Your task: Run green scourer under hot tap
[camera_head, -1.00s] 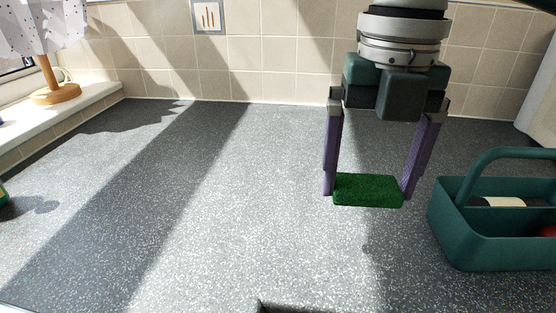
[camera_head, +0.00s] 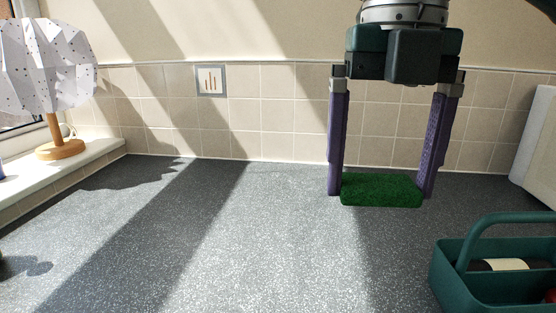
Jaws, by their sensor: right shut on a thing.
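The green scourer (camera_head: 381,190) is a flat, dark green block. My right gripper (camera_head: 381,188) is shut on it, with one purple finger at each short end, and holds it level in front of the tiled wall. The scourer appears to be above the grey speckled worktop (camera_head: 240,240); its exact height I cannot tell. No tap shows in this view. My left gripper is not in view.
A green caddy (camera_head: 470,275) with a handle and a few items inside stands at the lower right. A lamp (camera_head: 60,150) with a spotted white shade stands on the white sill (camera_head: 85,158) at left. The middle of the worktop is clear.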

